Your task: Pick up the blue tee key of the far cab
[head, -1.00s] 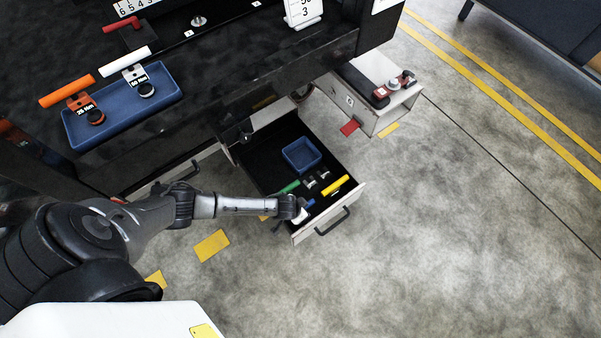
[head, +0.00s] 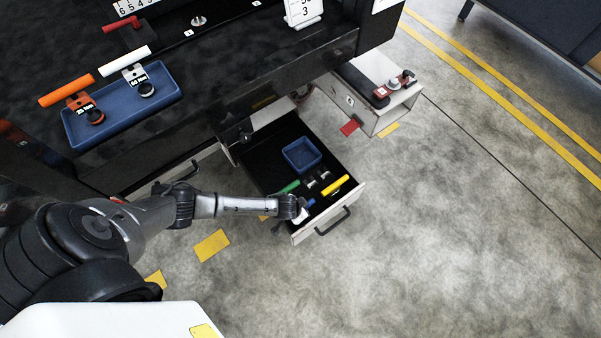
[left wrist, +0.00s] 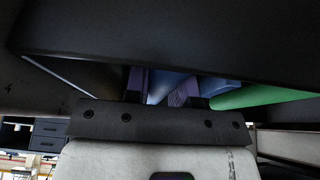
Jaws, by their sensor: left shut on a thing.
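My left gripper (head: 303,212) reaches into the open drawer (head: 265,180) near its front left corner. It is shut on the blue tee key (head: 311,203); only a small blue part shows beside the fingers in the head view. In the left wrist view the blue handle (left wrist: 168,83) lies between the two fingers (left wrist: 167,92). A green-handled key (head: 290,187) lies close by; its green bar (left wrist: 262,96) is right of the fingers in the wrist view. A yellow-handled key (head: 335,186) lies further right in the drawer. My right gripper is not in view.
A blue tray (head: 302,155) sits at the back of the drawer. The drawer front (head: 335,213) has a dark handle.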

